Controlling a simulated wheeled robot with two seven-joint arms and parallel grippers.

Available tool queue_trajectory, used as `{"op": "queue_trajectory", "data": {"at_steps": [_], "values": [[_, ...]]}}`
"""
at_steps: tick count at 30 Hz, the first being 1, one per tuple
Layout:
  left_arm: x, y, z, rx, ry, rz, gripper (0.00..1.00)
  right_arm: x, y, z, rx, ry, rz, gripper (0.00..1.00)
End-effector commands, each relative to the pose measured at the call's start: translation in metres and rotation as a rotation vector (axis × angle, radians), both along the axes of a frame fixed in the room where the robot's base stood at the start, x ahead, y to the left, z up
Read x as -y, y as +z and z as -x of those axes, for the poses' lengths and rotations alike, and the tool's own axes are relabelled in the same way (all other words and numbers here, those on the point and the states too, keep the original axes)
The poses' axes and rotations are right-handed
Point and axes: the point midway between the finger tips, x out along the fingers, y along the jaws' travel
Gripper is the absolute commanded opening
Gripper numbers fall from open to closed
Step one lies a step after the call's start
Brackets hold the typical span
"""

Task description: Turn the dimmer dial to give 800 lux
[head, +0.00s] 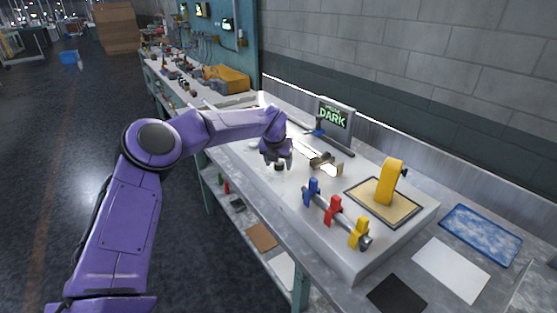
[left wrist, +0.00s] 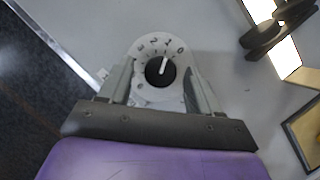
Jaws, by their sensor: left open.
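The dimmer dial (left wrist: 161,71) is a black knob with a white pointer line on a pale round plate with numbers. In the left wrist view the pointer aims up, slightly right, near the 1. My left gripper (left wrist: 160,82) is open, with one finger on each side of the dial plate. In the head view my left gripper (head: 276,158) is right above the dial (head: 279,166), which it partly hides. A display (head: 334,117) at the back of the white panel reads "DARK" in green, with a smaller unclear line above. My right gripper is not in view.
A glowing glass tube (head: 300,149) lies in a holder behind the dial. Blue, red and yellow clamps (head: 333,209) sit on a rod at the front right. A yellow block (head: 389,181) stands on a tan pad. A blue tray (head: 480,234) is at the far right.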

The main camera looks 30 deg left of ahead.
Motion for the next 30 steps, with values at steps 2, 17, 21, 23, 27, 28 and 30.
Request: {"op": "queue_trajectory", "data": {"at_steps": [2, 17, 21, 23, 27, 28, 30], "values": [[0.0, 0.0, 0.0, 0.0, 0.001, 0.0, 0.63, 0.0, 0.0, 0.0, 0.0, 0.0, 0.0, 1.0], [-0.001, 0.001, 0.0, 0.001, -0.013, 0.001, 0.07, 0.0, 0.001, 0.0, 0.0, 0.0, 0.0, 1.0], [-0.001, 0.001, 0.0, 0.001, -0.062, 0.001, 0.07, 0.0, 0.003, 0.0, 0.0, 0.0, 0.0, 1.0], [-0.002, 0.002, 0.0, 0.002, -0.094, 0.002, 0.07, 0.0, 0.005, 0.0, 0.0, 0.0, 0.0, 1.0], [-0.003, 0.002, 0.001, 0.001, -0.187, 0.001, 0.07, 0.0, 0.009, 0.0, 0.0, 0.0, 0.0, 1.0], [-0.003, 0.002, 0.001, 0.002, -0.209, 0.002, 0.07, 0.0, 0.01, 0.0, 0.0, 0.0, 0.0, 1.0], [-0.003, 0.002, 0.001, 0.002, -0.26, 0.001, 0.07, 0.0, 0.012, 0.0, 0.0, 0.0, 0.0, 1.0]]}}
